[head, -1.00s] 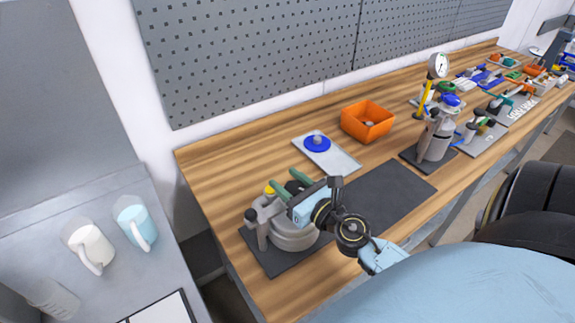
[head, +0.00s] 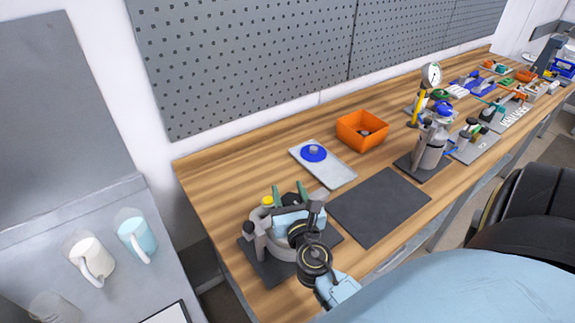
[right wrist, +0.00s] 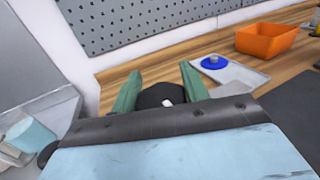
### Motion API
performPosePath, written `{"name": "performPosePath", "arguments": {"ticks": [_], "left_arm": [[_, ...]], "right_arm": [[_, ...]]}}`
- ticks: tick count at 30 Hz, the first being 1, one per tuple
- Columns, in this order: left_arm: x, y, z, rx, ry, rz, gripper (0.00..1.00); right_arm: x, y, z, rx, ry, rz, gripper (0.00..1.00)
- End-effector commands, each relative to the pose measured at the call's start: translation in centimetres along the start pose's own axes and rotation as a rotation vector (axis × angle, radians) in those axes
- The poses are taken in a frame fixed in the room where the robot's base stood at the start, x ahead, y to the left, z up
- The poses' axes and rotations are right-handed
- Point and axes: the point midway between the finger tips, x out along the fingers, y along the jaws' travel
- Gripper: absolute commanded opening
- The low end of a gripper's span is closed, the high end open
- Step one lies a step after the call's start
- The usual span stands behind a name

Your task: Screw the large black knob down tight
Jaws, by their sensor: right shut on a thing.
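The large black knob (right wrist: 160,95) shows in the right wrist view between the two green fingers of my right gripper (right wrist: 158,88). It has a small white mark on top. My right gripper (head: 289,192) is shut on the knob. In the head view the knob is mostly hidden behind the gripper and my wrist. Below it stands a grey round drum fixture (head: 268,247) with upright posts, on a dark mat at the near left of the bench. Whether the knob is fully seated cannot be seen. My left gripper is not in view.
A grey tray (head: 336,174) with a blue disc (head: 313,153) lies behind the fixture. An orange bin (head: 350,140) is at the back. A bare dark mat (head: 380,207) lies to the right. A grey canister (head: 432,150) stands beyond it. Mugs (head: 137,237) stand at left.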

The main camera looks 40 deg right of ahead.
Motion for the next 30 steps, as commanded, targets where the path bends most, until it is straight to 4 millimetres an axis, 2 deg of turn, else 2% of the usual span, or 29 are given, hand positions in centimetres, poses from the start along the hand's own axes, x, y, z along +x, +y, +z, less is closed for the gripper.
{"name": "performPosePath", "arguments": {"ticks": [10,27,28,30], "left_arm": [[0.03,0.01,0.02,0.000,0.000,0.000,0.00],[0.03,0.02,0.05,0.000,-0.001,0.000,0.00],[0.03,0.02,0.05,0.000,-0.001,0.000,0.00],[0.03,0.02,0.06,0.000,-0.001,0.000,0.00]], "right_arm": [[0.10,-0.32,0.34,0.002,-0.008,-0.153,0.22],[0.14,-0.42,0.48,-0.001,-0.011,-0.181,0.22],[0.14,-0.42,0.49,-0.001,-0.011,-0.181,0.47],[0.13,-0.41,0.46,0.000,-0.011,-0.181,0.56]]}}
